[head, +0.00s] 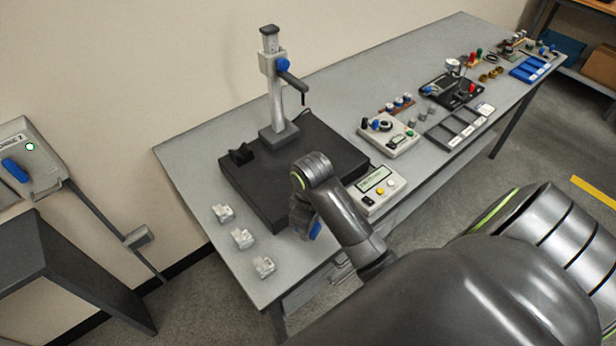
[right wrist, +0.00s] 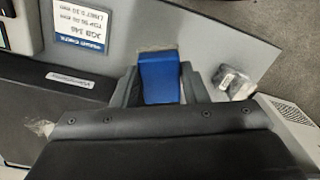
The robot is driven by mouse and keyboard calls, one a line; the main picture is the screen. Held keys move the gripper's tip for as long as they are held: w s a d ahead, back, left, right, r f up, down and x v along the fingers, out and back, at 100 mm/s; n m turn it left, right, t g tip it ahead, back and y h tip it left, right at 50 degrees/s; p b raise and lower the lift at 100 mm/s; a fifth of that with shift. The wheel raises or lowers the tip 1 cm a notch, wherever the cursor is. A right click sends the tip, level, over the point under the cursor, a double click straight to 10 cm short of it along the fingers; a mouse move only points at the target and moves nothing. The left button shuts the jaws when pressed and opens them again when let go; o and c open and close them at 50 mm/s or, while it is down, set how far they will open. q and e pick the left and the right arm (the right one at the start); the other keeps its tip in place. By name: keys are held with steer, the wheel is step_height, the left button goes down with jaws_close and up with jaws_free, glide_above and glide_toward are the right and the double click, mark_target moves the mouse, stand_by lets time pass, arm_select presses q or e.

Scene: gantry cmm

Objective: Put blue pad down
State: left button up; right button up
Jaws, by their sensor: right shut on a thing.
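The blue pad (right wrist: 160,78) is between the two dark fingers of my right gripper (right wrist: 160,90) in the right wrist view. The fingers are shut on its sides. In the head view my right gripper (head: 305,218) is over the front of the grey table (head: 190,165), beside the near edge of the black slab (head: 245,185). A small part of the blue pad (head: 315,229) shows below it; my wrist hides the rest. I cannot tell whether the pad touches the table. My left gripper is not in view.
Several small pale blocks (head: 243,238) lie along the table's left end; one pale block (right wrist: 236,82) is just right of the pad in the wrist view. A gauge stand (head: 278,100) rises from the slab. A display box (head: 377,188) stands right of my wrist.

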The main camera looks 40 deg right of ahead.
mark_target(309, 244)
step_height(309, 244, down, 2)
steer(key=shift+w+b, duration=0.1)
steer(key=shift+b, duration=0.3)
step_height(309, 244, down, 4)
steer(key=shift+r, duration=0.2)
steer(key=shift+f, duration=0.55)
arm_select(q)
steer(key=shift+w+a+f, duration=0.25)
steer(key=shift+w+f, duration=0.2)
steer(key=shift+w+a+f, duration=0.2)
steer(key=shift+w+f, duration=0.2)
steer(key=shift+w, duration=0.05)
arm_select(e)
steer(key=o, duration=0.9)
step_height(309, 244, up, 5)
steer(key=shift+w+f+p, duration=0.1)
steer(key=shift+p, duration=0.4)
step_height(309, 244, up, 5)
steer(key=p, duration=0.4)
arm_select(q)
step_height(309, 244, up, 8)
steer(key=p, duration=0.2)
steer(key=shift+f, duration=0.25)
arm_select(e)
steer(key=shift+r, duration=1.2)
